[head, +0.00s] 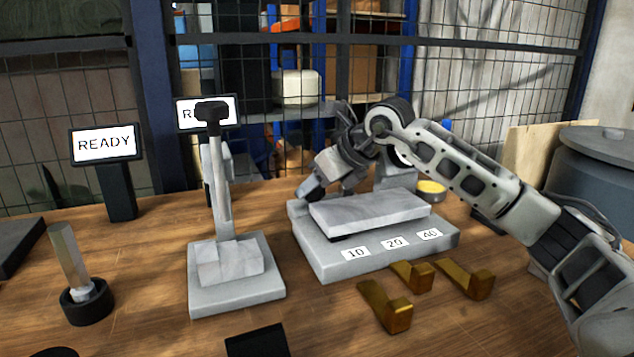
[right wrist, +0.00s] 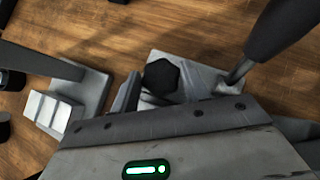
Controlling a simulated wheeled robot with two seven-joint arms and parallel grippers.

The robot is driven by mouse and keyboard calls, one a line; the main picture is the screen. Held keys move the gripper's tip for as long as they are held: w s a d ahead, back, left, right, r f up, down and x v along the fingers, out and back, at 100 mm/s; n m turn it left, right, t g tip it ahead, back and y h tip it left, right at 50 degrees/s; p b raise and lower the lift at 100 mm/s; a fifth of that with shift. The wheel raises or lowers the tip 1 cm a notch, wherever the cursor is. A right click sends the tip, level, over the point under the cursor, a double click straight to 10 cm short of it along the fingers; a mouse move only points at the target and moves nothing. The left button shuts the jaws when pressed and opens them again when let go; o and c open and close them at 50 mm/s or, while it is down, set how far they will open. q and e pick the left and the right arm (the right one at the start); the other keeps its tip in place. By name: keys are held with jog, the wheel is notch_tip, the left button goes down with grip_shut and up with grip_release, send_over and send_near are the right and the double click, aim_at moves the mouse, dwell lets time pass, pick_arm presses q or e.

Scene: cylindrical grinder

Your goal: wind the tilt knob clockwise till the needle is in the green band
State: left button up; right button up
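My right gripper (head: 316,184) reaches over the far left corner of a grey block assembly (head: 375,250) labelled 10, 20 and 40 in the head view. In the right wrist view, a black hexagonal knob (right wrist: 160,77) lies centred between its two fingers (right wrist: 160,92). The fingers stand apart, one on each side; whether they press on the knob cannot be made out. The knob is hidden in the head view. No needle or green band can be made out. My left gripper is out of view.
A grey stand (head: 237,293) with a tall post is left of the assembly and also appears in the wrist view (right wrist: 92,92). Several brass hooks (head: 388,307) lie in front. READY screens (head: 104,145) stand behind left. A hexagonal post (head: 68,255) stands front left.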

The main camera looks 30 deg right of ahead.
jog(key=shift+o, duration=1.2)
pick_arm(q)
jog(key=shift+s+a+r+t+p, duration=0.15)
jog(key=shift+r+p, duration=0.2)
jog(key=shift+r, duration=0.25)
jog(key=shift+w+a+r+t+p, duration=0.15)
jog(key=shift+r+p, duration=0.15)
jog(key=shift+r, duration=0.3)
pick_arm(e)
jog(key=v, duration=1.6)
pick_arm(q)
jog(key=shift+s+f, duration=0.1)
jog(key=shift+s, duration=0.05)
